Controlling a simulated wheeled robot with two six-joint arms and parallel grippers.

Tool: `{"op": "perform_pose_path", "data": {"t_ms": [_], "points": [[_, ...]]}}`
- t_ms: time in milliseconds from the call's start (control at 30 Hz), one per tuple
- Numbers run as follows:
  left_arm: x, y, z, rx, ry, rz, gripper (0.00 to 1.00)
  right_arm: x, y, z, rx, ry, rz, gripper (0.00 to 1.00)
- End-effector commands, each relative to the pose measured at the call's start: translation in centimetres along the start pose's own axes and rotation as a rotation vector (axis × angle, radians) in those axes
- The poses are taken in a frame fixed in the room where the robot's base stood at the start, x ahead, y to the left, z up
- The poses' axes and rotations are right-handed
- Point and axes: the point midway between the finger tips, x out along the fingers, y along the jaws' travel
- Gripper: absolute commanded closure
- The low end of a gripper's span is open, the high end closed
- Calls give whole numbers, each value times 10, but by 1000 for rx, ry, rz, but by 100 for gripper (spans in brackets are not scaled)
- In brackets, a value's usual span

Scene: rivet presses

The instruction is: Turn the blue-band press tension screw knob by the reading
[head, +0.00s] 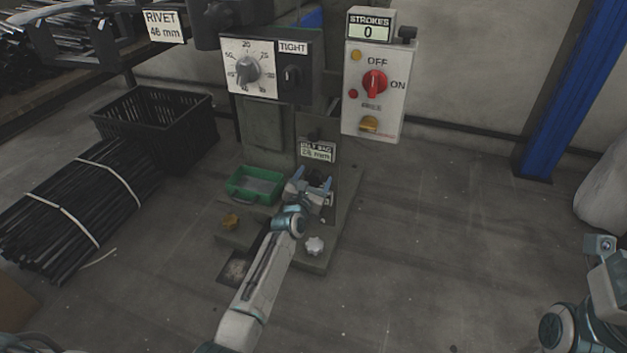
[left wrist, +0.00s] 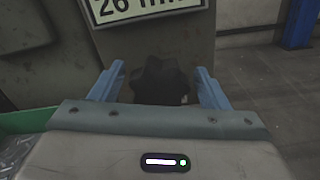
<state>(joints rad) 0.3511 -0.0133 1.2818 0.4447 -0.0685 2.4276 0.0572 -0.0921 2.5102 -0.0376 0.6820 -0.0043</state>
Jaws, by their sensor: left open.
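The press stands in the middle of the head view. A dark lobed knob (left wrist: 162,80) sits low on its front, under a label (head: 317,151) reading 26 mm. My left gripper (head: 311,182) is open in front of it. In the left wrist view the fingers (left wrist: 160,88) stand either side of the knob, with gaps visible. A dial panel (head: 263,64) carries a white numbered dial with a grey pointer knob and a small black knob under TIGHT. I cannot make out a blue band on the press. My right arm shows at the lower right; its fingers are not clear.
A green tray (head: 254,186) sits left of my left gripper.

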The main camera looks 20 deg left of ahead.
Motion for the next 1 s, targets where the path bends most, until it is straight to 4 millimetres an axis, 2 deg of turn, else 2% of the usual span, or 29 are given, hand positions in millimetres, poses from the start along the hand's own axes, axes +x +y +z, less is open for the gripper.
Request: {"op": "perform_pose_path", "data": {"t_ms": [200,433,767,1000], "points": [[0,0,0,0,0,0,31,0,0,0,0,0,0,100],[0,0,0,0,1,0,75,0,0,0,0,0,0,100],[0,0,0,39,1,0,75,0,0,0,0,-1,-1,100],[0,-1,-1,176,2,0,75,-3,0,0,-2,-12,-7,100]]}}
